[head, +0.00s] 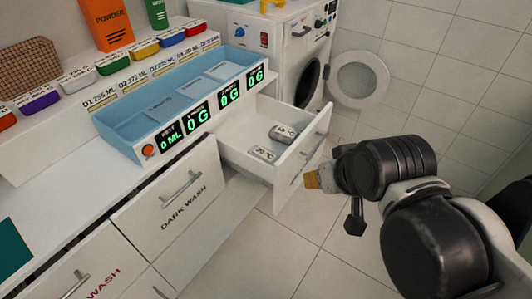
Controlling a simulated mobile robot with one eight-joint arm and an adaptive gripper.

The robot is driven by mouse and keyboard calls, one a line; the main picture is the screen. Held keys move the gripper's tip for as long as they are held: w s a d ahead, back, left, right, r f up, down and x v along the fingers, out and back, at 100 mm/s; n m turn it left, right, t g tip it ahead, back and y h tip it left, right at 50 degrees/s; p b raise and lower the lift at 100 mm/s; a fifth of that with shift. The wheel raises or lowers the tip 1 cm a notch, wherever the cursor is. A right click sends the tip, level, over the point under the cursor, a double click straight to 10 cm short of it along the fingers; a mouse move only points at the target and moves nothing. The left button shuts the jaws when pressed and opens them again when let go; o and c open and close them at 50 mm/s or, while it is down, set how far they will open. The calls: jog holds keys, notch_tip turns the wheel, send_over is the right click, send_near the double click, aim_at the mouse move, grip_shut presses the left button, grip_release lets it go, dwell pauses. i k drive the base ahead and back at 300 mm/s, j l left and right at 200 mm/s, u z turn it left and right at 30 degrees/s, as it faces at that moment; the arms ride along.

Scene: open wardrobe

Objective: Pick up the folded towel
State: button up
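A small grey folded piece (284,133), possibly the folded towel, lies in the open white drawer (238,150). A flat white piece (263,153) with dark markings lies nearer in the same drawer. I cannot tell for certain which one is the towel. My gripper (325,180) is just right of the drawer's front panel, outside the drawer and apart from both pieces. Its orange-tan tip points left towards that panel. It is seen from behind and the side, and its finger opening does not show clearly.
A blue compartment tray (125,125) with green displays stands on the white counter. A closed "DARK WASH" drawer (170,205) is left of the open one. A washing machine (285,35) with its round door (358,80) open stands behind. Tiled floor (300,245) lies clear in front.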

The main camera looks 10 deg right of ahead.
aim_at(287, 136)
jog(key=i+l+u, duration=0.3)
jog(key=i+l, duration=0.6)
